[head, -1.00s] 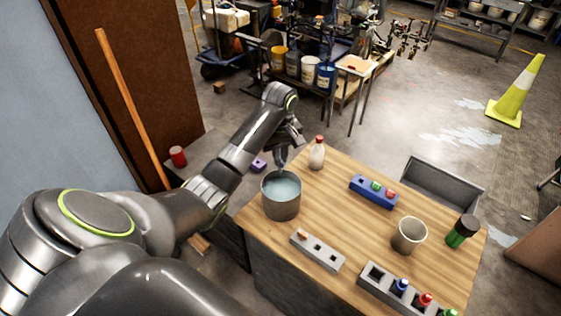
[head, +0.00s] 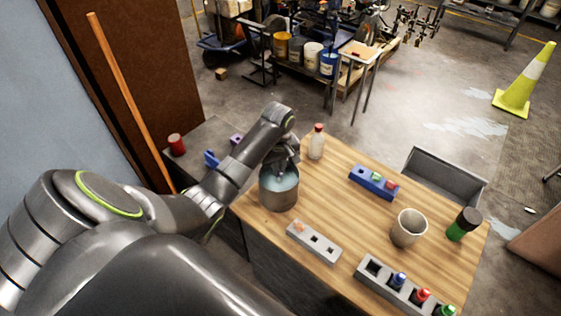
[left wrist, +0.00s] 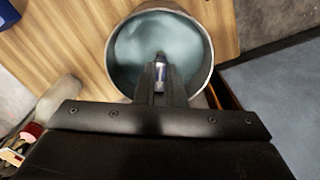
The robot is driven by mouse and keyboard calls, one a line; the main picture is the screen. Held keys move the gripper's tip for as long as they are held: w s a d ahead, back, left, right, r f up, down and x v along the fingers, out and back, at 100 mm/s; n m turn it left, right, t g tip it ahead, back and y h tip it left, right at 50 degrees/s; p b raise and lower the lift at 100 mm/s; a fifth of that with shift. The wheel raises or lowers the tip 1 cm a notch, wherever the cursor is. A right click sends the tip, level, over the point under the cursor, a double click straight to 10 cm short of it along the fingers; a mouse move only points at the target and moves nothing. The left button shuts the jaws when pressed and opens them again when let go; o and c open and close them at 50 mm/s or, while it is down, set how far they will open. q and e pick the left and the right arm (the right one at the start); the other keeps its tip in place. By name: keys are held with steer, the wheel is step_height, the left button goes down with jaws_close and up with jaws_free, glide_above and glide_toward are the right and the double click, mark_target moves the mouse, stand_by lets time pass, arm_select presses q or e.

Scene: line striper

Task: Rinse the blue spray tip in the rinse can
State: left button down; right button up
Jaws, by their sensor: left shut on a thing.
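The rinse can (head: 279,195) is a grey metal can of pale blue liquid at the table's left corner. It also shows in the left wrist view (left wrist: 207,62). My left gripper (head: 284,166) points down into the can's mouth and is shut on a small piece. In the left wrist view this piece, the blue spray tip (left wrist: 160,78), shows between the fingers; it looks greyish blue and is mostly hidden. Its lower end is over or in the liquid; I cannot tell how deep. My right gripper is not in view.
A white bottle with red cap (head: 317,142) stands close behind the can. A blue rack (head: 366,184), a beige cup (head: 408,228), a grey block (head: 314,242), a green bottle (head: 463,224) and a grey rack with coloured tips (head: 376,276) stand on the table (head: 340,213).

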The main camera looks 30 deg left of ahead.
mark_target(279, 180)
arm_select(q)
step_height(279, 180, down, 3)
steer(key=shift+a+f+b, duration=0.1)
steer(key=shift+a+b, duration=0.05)
steer(key=shift+b, duration=0.15)
steer(key=shift+w+f+b, duration=0.1)
steer(key=shift+f+b, duration=0.2)
steer(key=shift+f, duration=0.75)
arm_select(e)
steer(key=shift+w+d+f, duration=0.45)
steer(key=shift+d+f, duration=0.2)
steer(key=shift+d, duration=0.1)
